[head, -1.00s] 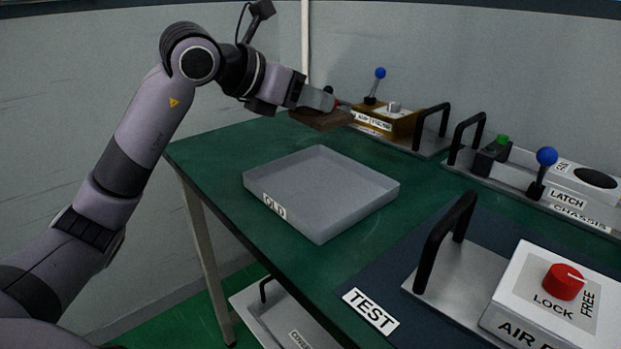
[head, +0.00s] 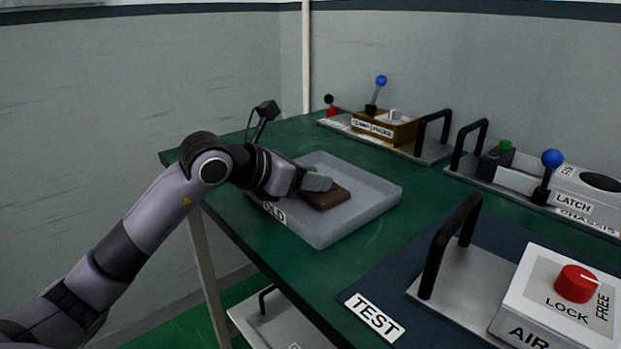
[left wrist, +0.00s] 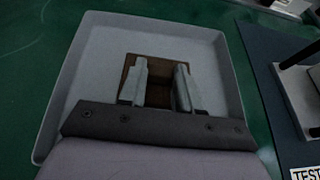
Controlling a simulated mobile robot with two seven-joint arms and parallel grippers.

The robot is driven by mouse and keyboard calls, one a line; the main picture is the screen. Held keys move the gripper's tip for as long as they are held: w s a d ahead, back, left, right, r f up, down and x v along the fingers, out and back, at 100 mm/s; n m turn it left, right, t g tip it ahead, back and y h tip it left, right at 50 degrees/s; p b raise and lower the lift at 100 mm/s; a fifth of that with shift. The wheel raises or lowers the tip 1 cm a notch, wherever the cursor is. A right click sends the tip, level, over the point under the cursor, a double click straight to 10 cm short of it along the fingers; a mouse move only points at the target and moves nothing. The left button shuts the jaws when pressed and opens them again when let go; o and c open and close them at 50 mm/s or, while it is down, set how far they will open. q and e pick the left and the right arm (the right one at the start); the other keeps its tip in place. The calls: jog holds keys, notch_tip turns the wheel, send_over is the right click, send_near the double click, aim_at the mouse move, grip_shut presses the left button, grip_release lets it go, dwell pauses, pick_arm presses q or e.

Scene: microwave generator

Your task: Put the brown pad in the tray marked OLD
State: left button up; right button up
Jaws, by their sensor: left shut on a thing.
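The brown pad (head: 325,198) is inside the grey tray marked OLD (head: 362,209), low over or on its floor; I cannot tell whether it touches. My left gripper (head: 322,183) reaches into the tray from the left and is shut on the pad. In the left wrist view the two fingers of the gripper (left wrist: 160,88) hold the brown pad (left wrist: 157,62), with the tray walls (left wrist: 58,95) around them. The OLD label is partly hidden by my arm. My right gripper is not in view.
The green table (head: 300,136) is clear behind the tray. To the right are the TEST mat (head: 390,275) with a black handle (head: 447,246) and a white box with a red knob (head: 576,283). Blue-knobbed levers (head: 377,94) and other handles stand along the back.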

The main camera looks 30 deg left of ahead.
pick_arm(q)
jog(key=shift+f, duration=0.1)
jog(key=o, duration=1)
jog(key=shift+s+a+r, duration=0.1)
jog(key=shift+s+r, duration=0.1)
jog(key=shift+r, duration=0.05)
jog(key=b+v, duration=0.1)
jog(key=v, duration=1)
jog(key=shift+s+r, duration=0.1)
jog(key=shift+s, duration=0.15)
